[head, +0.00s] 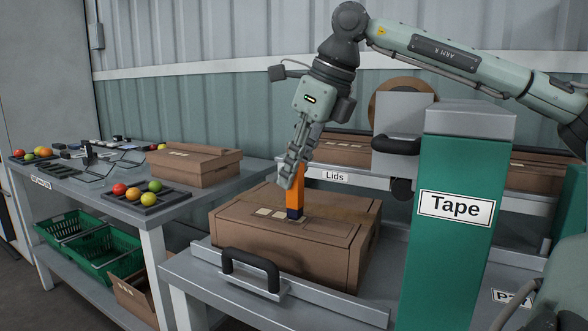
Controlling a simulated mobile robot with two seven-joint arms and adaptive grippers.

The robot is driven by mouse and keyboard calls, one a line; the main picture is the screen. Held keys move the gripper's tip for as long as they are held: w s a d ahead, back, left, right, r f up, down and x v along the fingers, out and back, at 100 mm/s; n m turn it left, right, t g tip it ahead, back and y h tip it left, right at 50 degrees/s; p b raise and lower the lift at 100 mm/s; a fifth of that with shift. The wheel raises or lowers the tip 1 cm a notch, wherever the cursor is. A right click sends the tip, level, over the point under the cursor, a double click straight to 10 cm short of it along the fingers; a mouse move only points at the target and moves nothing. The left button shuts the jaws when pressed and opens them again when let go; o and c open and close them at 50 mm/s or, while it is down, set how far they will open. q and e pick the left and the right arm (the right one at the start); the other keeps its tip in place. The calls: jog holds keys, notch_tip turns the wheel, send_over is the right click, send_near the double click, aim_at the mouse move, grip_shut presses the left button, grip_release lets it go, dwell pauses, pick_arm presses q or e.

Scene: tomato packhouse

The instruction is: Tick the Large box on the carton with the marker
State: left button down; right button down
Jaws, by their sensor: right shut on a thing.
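A closed brown carton (240,245) lies on the grey bench in the middle of the head view. Pale label boxes (264,212) show on its top; their print is too small to read. My right gripper (292,180) reaches down from above and is shut on the orange marker (294,197). The marker stands about upright with its dark blue lower end at the carton top, just right of the pale boxes. I cannot tell whether its tip touches, and any mark under it is hidden. My left gripper is not in view.
A green Tape machine (459,245) stands close on the right. A black-handled metal bar (315,299) runs along the carton's near side. Behind are a Lids shelf (345,178) and more cartons. The left table (95,205) holds tomatoes in trays (148,208) and another carton (193,167).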

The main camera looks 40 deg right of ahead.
jog(key=shift+s+d+b, duration=0.25)
jog(key=shift+d+b, duration=0.05)
jog(key=shift+d, duration=0.2)
dwell(0.4)
jog(key=shift+w+a+p, duration=0.3)
jog(key=shift+a+p, duration=0.05)
jog(key=shift+a, duration=0.2)
jog(key=shift+s+d, duration=0.25)
jog(key=shift+d, duration=0.3)
dwell(0.4)
jog(key=shift+w+a, duration=0.3)
jog(key=shift+a, duration=0.2)
dwell(1.8)
jog(key=shift+r+p, duration=2.75)
jog(key=shift+r, duration=0.25)
